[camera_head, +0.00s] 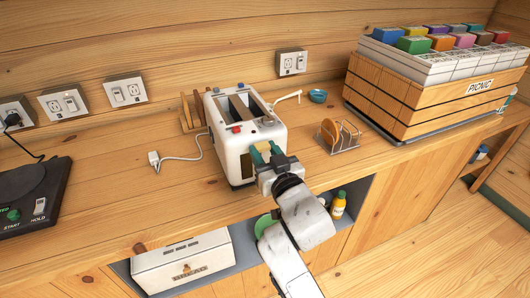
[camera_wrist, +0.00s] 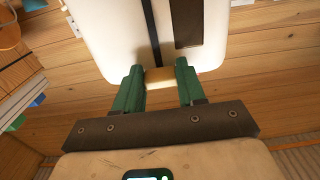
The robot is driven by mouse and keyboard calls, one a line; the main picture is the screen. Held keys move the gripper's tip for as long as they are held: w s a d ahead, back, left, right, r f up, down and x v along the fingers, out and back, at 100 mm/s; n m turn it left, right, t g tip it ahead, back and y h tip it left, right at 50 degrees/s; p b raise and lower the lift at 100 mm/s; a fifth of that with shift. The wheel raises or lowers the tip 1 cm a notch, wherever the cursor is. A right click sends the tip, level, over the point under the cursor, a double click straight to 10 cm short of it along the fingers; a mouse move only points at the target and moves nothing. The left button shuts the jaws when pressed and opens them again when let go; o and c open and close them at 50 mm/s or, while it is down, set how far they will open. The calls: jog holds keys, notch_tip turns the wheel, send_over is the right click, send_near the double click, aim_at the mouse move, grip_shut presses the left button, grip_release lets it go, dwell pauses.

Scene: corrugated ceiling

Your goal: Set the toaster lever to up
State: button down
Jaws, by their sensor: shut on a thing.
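The white toaster (camera_head: 233,150) stands on the wooden counter, with two dark slots in its top. My gripper (camera_head: 264,152) is at its near end face. In the wrist view, which looks upside down, the green fingers (camera_wrist: 160,80) stand on both sides of the pale yellow lever (camera_wrist: 159,73) and are shut on it. The lever sits near the toaster's top edge, at the end of a dark vertical slot (camera_wrist: 150,25). A dark panel (camera_wrist: 187,22) is beside that slot. In the head view my gripper partly covers the lever.
A large wooden crate (camera_head: 400,105) is farther right. A white plug with a cord (camera_head: 155,160) lies at left. The counter left of the toaster is mostly clear.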

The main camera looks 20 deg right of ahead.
jog(key=shift+f, duration=0.1)
notch_tip(320, 180, down, 2)
jog(key=shift+b, duration=1.05)
jog(key=c, duration=0.6)
grip_release()
jog(key=shift+c, duration=0.2)
jog(key=s+b, duration=0.1)
jog(key=s, duration=0.9)
jog(key=shift+s, duration=0.4)
